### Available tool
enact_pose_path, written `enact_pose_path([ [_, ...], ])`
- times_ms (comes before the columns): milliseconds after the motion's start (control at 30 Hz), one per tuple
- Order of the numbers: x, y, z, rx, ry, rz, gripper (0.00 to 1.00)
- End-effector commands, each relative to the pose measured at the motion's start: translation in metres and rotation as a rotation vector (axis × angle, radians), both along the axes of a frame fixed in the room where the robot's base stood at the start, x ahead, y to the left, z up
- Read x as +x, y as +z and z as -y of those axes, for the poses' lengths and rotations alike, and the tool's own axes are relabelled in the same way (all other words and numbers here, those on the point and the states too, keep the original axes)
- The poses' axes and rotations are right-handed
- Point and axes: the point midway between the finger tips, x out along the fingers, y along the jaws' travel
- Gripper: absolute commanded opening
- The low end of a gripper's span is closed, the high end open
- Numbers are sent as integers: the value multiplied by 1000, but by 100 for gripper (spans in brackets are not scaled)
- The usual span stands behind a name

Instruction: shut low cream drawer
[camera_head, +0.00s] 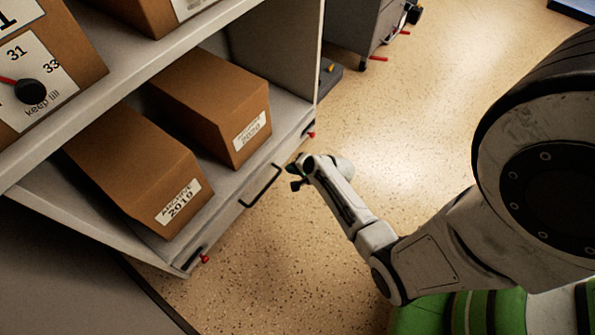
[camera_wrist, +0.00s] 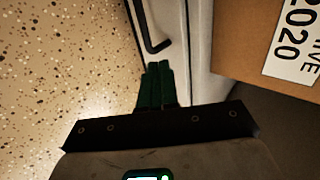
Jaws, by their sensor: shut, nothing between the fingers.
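The low cream drawer (camera_head: 228,213) is at the bottom of the shelf unit, below the boxes, with a dark bar handle (camera_head: 262,187) on its front. In the wrist view the handle (camera_wrist: 155,40) hangs on the pale front just past my fingertips. I cannot tell how far the drawer stands out. My gripper (camera_head: 297,172) is just right of the handle, over the floor. In the wrist view my gripper (camera_wrist: 158,66) has its dark green fingers together and empty, close to the front near the handle's end. Whether they touch it is not clear.
Two brown archive boxes, 2019 (camera_head: 150,180) and 2020 (camera_head: 225,115), sit above the drawer. Red knobs (camera_head: 204,259) and (camera_head: 311,134) flank its front. A grey cabinet (camera_head: 365,25) stands at the back. The speckled floor (camera_head: 420,110) is clear right of the unit.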

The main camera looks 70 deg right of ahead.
Motion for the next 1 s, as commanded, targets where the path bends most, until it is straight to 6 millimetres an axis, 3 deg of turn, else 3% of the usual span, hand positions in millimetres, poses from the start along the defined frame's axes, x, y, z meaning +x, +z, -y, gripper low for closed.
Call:
enact_pose_path([
  [33, 8, -13, 3, 0, 0, 1, 0],
  [200, 31, -34, 9, 0, 0, 0, 0],
  [500, 63, -29, 18, 0, 0, 0, 0],
  [1000, 69, -26, 20, -1, 0, 0, 0],
])
